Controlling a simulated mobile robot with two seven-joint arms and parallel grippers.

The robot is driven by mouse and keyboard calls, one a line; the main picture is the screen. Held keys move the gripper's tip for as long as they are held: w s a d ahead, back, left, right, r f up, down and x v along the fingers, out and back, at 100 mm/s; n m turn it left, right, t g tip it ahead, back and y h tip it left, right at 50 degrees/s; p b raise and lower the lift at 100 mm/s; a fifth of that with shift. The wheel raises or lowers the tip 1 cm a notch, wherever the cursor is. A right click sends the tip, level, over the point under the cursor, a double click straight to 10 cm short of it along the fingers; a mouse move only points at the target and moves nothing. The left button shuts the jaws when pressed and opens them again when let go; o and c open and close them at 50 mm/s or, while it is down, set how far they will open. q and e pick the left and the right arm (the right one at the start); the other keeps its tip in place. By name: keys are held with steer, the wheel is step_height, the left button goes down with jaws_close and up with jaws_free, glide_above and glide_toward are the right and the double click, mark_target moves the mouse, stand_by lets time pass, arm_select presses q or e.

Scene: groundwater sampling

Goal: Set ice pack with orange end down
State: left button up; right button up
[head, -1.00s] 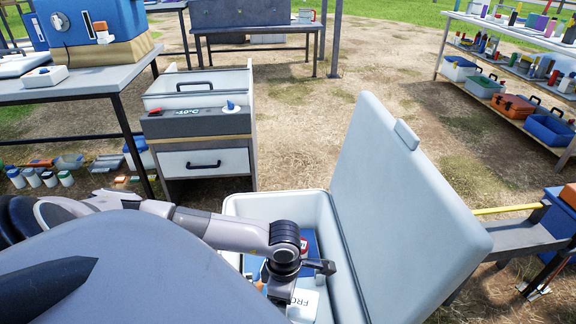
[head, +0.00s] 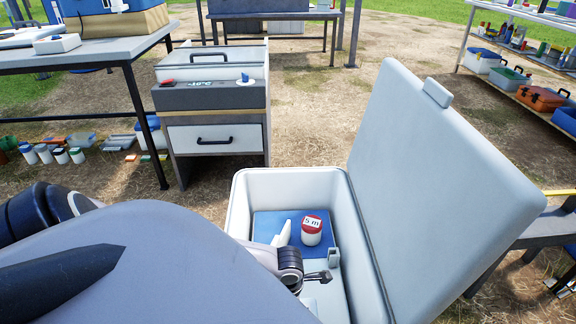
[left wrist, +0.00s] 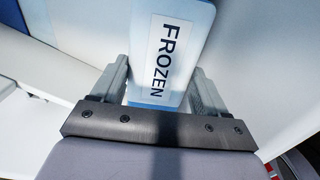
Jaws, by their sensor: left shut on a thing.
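The ice pack (left wrist: 200,35) is pale blue with a white label reading FROZEN. In the left wrist view it stands between the fingers of my left gripper (left wrist: 160,88), which is shut on it. Its orange end does not show now. In the head view my left gripper (head: 318,277) is inside the open white cooler (head: 238,205), low and toward its near side. My own arm and body hide much of the near part of the cooler, and I cannot tell whether the pack touches the cooler floor. My right gripper is not in view.
A red-capped jar (head: 312,231) marked 5 m stands on a blue panel (head: 264,224) in the cooler's far part. The raised lid (head: 440,180) blocks the right side. A grey drawer cabinet (head: 215,130) stands behind, with a table (head: 110,52) to the left.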

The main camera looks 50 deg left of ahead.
arm_select(q)
steer(key=shift+f, duration=0.85)
step_height(320, 180, down, 3)
steer(key=shift+r+b, duration=0.15)
steer(key=shift+b, duration=0.85)
steer(key=shift+f, duration=0.4)
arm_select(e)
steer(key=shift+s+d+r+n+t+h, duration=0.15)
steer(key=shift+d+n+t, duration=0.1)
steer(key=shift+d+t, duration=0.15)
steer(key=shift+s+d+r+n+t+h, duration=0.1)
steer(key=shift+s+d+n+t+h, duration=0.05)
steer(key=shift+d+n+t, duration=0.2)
arm_select(q)
steer(key=shift+f, duration=0.15)
steer(key=o, duration=1.4)
